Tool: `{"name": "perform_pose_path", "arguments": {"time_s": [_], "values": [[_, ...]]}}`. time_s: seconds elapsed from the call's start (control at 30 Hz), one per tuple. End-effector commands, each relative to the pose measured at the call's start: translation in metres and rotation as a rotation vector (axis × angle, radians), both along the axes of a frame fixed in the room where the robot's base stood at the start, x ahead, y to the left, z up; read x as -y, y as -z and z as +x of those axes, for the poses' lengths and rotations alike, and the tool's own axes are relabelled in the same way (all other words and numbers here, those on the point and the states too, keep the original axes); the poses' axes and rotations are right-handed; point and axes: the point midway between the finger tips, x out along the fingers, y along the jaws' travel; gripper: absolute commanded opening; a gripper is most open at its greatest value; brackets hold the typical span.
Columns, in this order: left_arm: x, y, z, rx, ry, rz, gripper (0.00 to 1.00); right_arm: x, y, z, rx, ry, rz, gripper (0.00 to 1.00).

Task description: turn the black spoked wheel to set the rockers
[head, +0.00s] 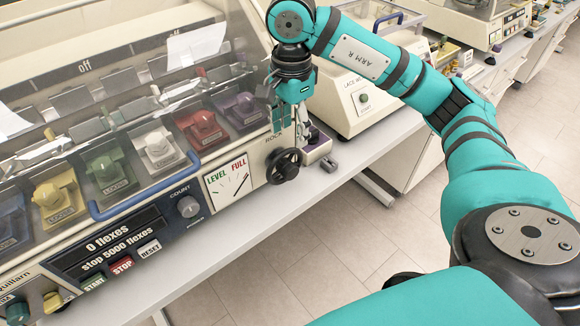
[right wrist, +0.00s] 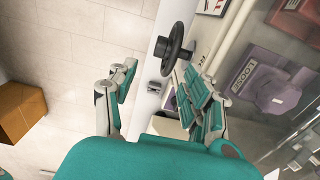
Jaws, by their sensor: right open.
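The black spoked wheel (head: 284,165) sticks out from the right end of the flexing machine's front panel, beside the LEVEL/FULL dial (head: 228,181). The dial's needle slants up to the right. My right gripper (head: 292,120) is above the wheel in the head view, fingers hanging down, apart from it. In the right wrist view the wheel (right wrist: 174,50) lies beyond the spread, empty fingers (right wrist: 160,88), closer to the right-hand finger. The rockers are not clearly visible; coloured clamps marked LOOSE, such as the red one (head: 201,128), sit behind the clear cover. My left gripper is out of view.
A small grey block (head: 328,163) lies on the bench (head: 345,160) right of the wheel. The clear cover and blue handle (head: 145,190) are left of it. The lace machine (head: 355,100) stands behind. The floor in front is open; the right wrist view shows a brown box (right wrist: 18,112).

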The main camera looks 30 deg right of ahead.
Motion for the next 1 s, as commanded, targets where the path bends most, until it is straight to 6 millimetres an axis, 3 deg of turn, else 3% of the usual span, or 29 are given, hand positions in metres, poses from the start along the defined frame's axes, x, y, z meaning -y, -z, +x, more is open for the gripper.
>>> {"name": "perform_pose_path", "arguments": {"time_s": [0.07,0.17,0.3,0.4,0.63,0.8,1.0], "values": [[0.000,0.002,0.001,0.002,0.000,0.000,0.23,-0.001,0.018,-0.001,-0.006,-0.004,0.003,0.50],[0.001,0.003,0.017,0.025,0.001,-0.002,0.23,-0.001,0.036,-0.001,-0.005,-0.002,0.004,0.50],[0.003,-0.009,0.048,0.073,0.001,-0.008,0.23,0.000,0.062,-0.002,-0.006,-0.001,0.001,0.50],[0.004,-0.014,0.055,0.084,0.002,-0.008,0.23,0.000,0.082,-0.001,-0.005,-0.001,0.001,0.50],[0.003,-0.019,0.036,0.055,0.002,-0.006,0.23,-0.001,0.112,0.000,-0.001,0.000,0.002,0.50],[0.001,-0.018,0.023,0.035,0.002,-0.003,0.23,-0.001,0.119,0.000,0.000,-0.002,0.002,0.50],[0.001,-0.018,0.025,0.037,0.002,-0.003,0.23,-0.001,0.119,0.000,0.001,-0.002,0.002,0.50]]}}
